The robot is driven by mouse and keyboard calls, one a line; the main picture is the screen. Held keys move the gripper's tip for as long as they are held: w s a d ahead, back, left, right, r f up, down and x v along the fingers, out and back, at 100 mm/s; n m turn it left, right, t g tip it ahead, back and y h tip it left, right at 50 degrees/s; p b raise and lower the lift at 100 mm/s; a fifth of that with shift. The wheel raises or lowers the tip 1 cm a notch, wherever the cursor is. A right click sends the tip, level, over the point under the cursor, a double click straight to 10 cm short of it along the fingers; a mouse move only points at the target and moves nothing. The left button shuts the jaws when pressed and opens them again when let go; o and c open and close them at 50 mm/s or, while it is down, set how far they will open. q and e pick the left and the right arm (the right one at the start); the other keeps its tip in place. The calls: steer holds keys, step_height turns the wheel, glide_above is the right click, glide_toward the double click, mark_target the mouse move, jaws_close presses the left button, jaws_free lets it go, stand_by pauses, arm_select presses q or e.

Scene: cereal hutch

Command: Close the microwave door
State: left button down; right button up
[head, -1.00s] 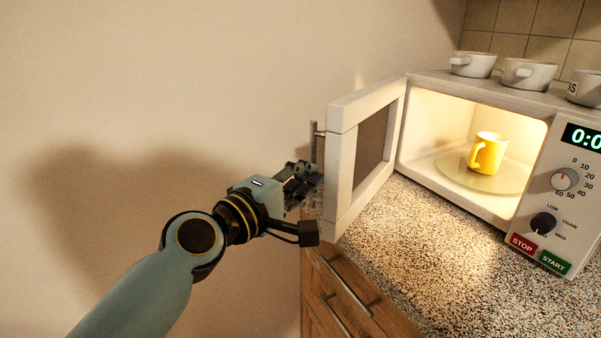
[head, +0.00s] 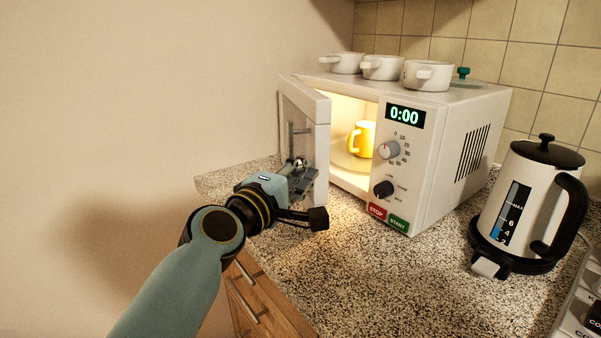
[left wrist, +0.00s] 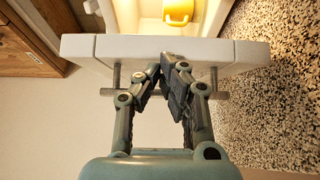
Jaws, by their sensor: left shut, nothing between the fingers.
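The white microwave (head: 455,150) stands on the counter with its interior lit. Its door (head: 318,150) is partly open, hinged at the left, its outer face with the metal handle (head: 290,146) turned toward the left. A yellow mug (head: 361,139) sits inside on the turntable; part of it also shows in the left wrist view (left wrist: 178,11). My left gripper (head: 304,178) is shut and empty at the outer side of the door. In the left wrist view, its fingers (left wrist: 168,72) are close to the door's edge (left wrist: 165,50), by the handle bar (left wrist: 222,95); contact is unclear. My right gripper is out of view.
White bowls (head: 382,67) and a glass lid with a green knob (head: 463,74) rest on the microwave. A kettle (head: 527,205) stands to its right. The speckled counter (head: 350,270) is clear in front. Wooden drawers (head: 262,300) lie below.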

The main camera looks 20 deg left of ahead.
arm_select(q)
steer(key=shift+w+d, duration=0.2)
steer(key=shift+d, duration=0.1)
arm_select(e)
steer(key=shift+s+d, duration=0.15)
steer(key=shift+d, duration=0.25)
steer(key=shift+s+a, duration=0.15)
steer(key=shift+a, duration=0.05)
arm_select(q)
steer(key=s+a+f+g+h, duration=0.1)
steer(key=s+a+f+h, duration=0.15)
steer(key=s, duration=0.95)
steer(key=w+a+m+g+h+b, duration=0.4)
steer(key=a+m+h+b, duration=0.2)
steer(key=a+b, duration=0.45)
steer(key=w+p+x, duration=0.1)
steer(key=p+x, duration=0.3)
steer(key=x, duration=0.9)
steer(key=shift+a, duration=0.4)
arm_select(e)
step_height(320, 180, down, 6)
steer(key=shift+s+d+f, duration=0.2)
